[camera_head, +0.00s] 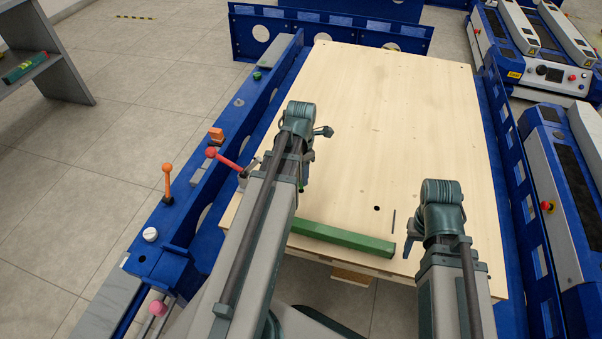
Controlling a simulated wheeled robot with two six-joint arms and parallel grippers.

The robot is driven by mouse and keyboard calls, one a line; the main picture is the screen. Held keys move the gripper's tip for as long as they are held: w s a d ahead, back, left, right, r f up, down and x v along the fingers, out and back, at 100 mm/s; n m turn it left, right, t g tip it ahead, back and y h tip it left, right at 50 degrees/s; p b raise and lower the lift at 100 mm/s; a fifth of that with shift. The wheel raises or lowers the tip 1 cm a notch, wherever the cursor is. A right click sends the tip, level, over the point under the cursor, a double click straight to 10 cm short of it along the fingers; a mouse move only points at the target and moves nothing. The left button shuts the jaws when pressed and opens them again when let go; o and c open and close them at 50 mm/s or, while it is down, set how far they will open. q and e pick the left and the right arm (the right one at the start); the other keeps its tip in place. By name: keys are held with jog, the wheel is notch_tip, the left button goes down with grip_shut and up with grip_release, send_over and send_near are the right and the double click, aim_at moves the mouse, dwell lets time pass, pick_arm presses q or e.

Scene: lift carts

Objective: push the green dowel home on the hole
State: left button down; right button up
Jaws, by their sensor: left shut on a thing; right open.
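A wooden board (400,120) lies on the blue cart. A small dark green piece (302,189) shows at the board's left side, just below my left gripper (304,172). It may be the green dowel's end; my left arm covers most of this spot. The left gripper is shut, and what it grips is mostly hidden. I cannot tell how deep the dowel sits. A dark round hole (376,208) is open near the board's front. My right gripper (412,236) is open, over the front right part of the board.
A long green bar (343,236) lies along the board's front edge, between my arms. A thin grey pin (393,219) is beside the hole. A red-knobbed lever (229,163) stands by the left rail. The board's far half is clear.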

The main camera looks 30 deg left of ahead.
pick_arm(q)
jog(key=shift+f, duration=0.25)
pick_arm(e)
jog(key=shift+f, duration=0.2)
pick_arm(q)
jog(key=shift+f+b, duration=1.8)
jog(key=shift+b, duration=0.15)
pick_arm(e)
jog(key=shift+f, duration=1.8)
pick_arm(q)
jog(key=shift+f, duration=0.1)
pick_arm(e)
jog(key=shift+f, duration=0.1)
pick_arm(q)
jog(key=shift+c, duration=2)
grip_release()
notch_tip(320, 180, up, 14)
jog(key=p, duration=1.3)
jog(key=shift+p, duration=0.35)
pick_arm(e)
notch_tip(320, 180, up, 14)
jog(key=shift+a+f, duration=0.1)
